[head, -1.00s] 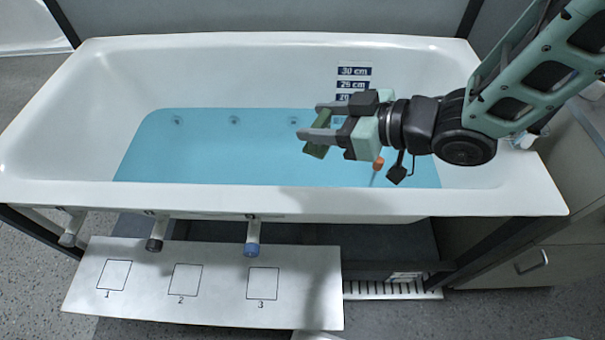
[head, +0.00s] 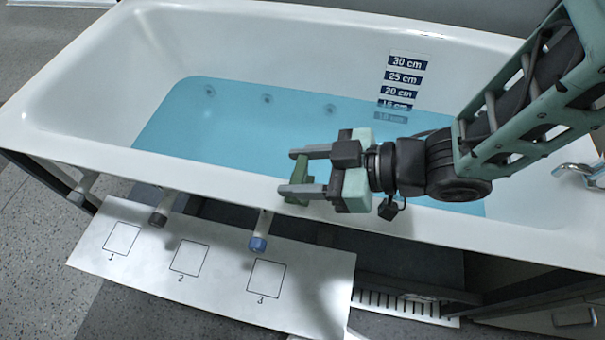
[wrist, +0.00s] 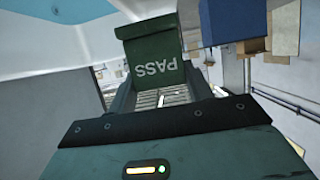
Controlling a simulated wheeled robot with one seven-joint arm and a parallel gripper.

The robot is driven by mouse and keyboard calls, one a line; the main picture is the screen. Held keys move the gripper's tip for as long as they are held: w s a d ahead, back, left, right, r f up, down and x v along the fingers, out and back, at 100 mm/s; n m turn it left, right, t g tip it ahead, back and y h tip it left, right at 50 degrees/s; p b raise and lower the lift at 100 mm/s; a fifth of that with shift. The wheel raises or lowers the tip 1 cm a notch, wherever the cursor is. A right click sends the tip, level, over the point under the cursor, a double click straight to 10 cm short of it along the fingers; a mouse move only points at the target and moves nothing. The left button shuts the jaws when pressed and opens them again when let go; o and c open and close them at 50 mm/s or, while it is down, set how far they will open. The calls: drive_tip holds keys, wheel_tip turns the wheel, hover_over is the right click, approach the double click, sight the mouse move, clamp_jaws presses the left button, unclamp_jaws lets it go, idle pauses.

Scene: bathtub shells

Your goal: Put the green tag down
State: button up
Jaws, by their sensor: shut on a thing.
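My gripper (head: 294,178) is shut on the green tag (head: 300,180) in the head view, over the front rim of the bathtub. In the wrist view the tag (wrist: 157,60) sits between the fingers, and the word PASS shows on its face. In the head view a white board (head: 215,300) lies below the tub's front, with outlined squares marked 1, 2 and 3. All three squares look empty. The tag is up and to the right of square 3 (head: 266,279) in the picture.
The white bathtub (head: 80,150) holds blue water (head: 230,125), with a depth scale (head: 400,85) on its back wall. Pipe stubs, one with a blue end (head: 258,243), stick out below the front rim above the board. A drain grate (head: 400,305) lies right of the board.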

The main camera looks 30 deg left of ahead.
drive_tip(key=shift+f, duration=0.9)
drive_tip(key=shift+f, duration=0.1)
drive_tip(key=shift+f, duration=0.15)
drive_tip(key=o, duration=1)
drive_tip(key=shift+c, duration=0.2)
